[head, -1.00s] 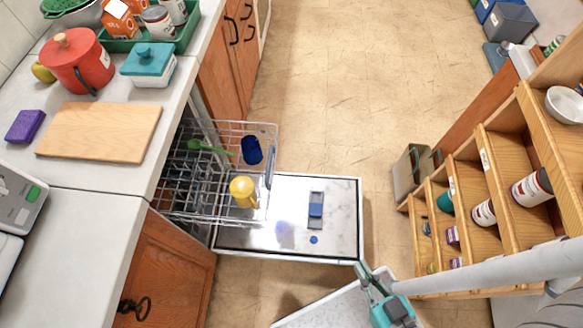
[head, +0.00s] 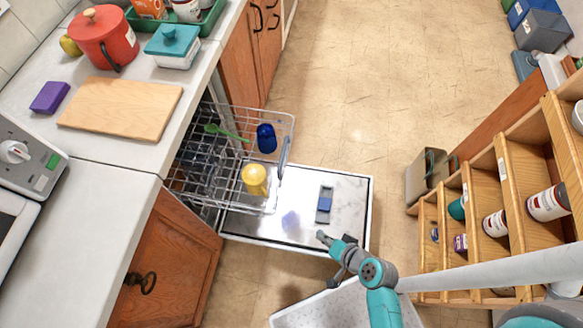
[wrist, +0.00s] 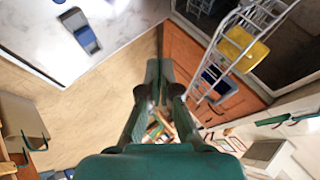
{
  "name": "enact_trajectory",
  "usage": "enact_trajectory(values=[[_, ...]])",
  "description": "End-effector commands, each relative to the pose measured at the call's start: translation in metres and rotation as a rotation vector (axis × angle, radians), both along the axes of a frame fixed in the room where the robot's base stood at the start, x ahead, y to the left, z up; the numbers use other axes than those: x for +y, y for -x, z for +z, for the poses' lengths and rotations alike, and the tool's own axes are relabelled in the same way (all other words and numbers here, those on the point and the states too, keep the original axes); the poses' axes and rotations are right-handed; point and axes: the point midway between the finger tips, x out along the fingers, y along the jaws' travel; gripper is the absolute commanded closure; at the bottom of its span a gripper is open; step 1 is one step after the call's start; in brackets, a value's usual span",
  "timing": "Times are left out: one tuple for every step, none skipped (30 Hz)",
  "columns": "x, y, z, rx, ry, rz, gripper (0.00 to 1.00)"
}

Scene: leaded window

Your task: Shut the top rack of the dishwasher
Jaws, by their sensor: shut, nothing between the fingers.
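The dishwasher's top rack (head: 225,203) is a wire rack, pulled out from under the counter over the lowered door (head: 348,188). It holds a yellow cup (head: 255,179), a blue cup (head: 266,138) and a green utensil (head: 226,133). A grey handle (head: 284,158) runs along its front edge. In the wrist view the rack (wrist: 222,38) is at the upper right. My gripper (head: 323,238) is shut and empty, over the door's near edge and apart from the rack. Its closed fingers also show in the wrist view (wrist: 159,78).
The counter (head: 85,215) with a cutting board (head: 120,106) stands at left, above a wooden cabinet (head: 172,265). A wooden shelf unit (head: 485,215) with cans is at right, beside a grey bin (head: 427,175). The floor (head: 350,80) beyond the door is clear.

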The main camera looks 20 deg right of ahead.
Motion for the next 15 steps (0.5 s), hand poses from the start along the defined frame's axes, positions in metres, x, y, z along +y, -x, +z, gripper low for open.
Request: enact_trajectory(values=[[-0.004, -0.018, -0.003, 0.002, -0.054, 0.001, 1.00], [-0.004, -0.025, -0.005, 0.006, -0.091, 0.008, 1.00], [-0.005, -0.036, -0.005, 0.008, -0.139, 0.018, 1.00], [-0.006, -0.044, -0.005, 0.009, -0.176, 0.027, 1.00], [-0.007, -0.052, -0.004, 0.009, -0.211, 0.037, 1.00], [-0.010, -0.063, -0.002, 0.007, -0.257, 0.050, 1.00], [-0.012, -0.071, 0.000, 0.004, -0.291, 0.064, 1.00], [-0.015, -0.078, 0.003, 0.000, -0.325, 0.076, 1.00], [-0.019, -0.088, 0.008, -0.007, -0.368, 0.096, 1.00], [-0.023, -0.095, 0.013, -0.014, -0.400, 0.111, 1.00], [-0.027, -0.102, 0.017, -0.021, -0.432, 0.128, 1.00], [-0.034, -0.111, 0.025, -0.033, -0.471, 0.150, 1.00], [-0.039, -0.117, 0.031, -0.043, -0.499, 0.170, 1.00], [-0.045, -0.122, 0.037, -0.053, -0.526, 0.190, 1.00], [-0.053, -0.128, 0.046, -0.067, -0.560, 0.215, 1.00]])
